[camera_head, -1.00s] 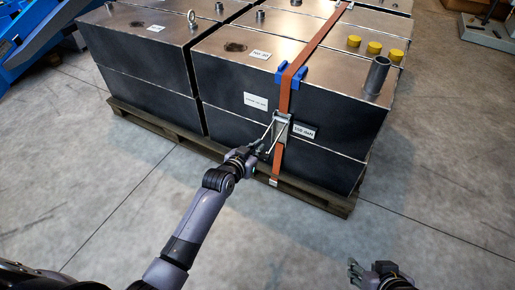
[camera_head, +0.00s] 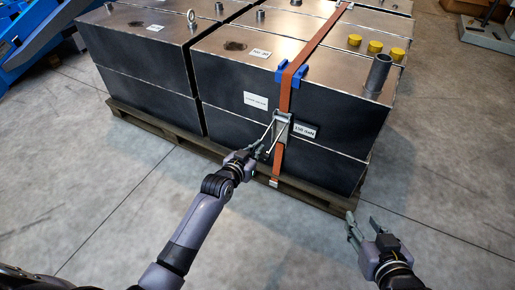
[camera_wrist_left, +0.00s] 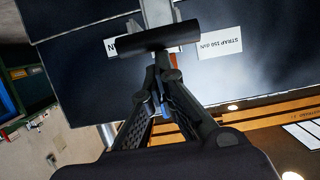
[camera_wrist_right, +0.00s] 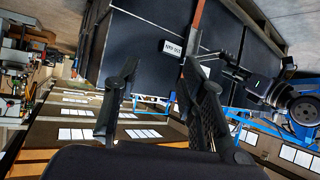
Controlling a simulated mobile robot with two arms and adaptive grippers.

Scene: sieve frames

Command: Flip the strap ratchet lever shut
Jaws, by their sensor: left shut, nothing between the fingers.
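The strap ratchet (camera_head: 282,126) sits on the orange strap (camera_head: 285,100) on the front face of the dark crate. Its lever (camera_head: 268,134) stands out from the crate toward the lower left. In the left wrist view the lever's dark crossbar (camera_wrist_left: 158,38) lies across, just in front of my fingertips. My left gripper (camera_head: 259,150) is shut and empty at the lever's outer end; I cannot tell whether it touches the bar. It also shows in the left wrist view (camera_wrist_left: 164,68). My right gripper (camera_head: 362,222) is open and empty, away from the crate at the lower right.
Dark crates (camera_head: 235,85) stand on a wooden pallet (camera_head: 318,198). Blue corner guards (camera_head: 291,76) hold the strap at the top edge. Yellow caps (camera_head: 375,47) and a pipe (camera_head: 377,74) stand on top.

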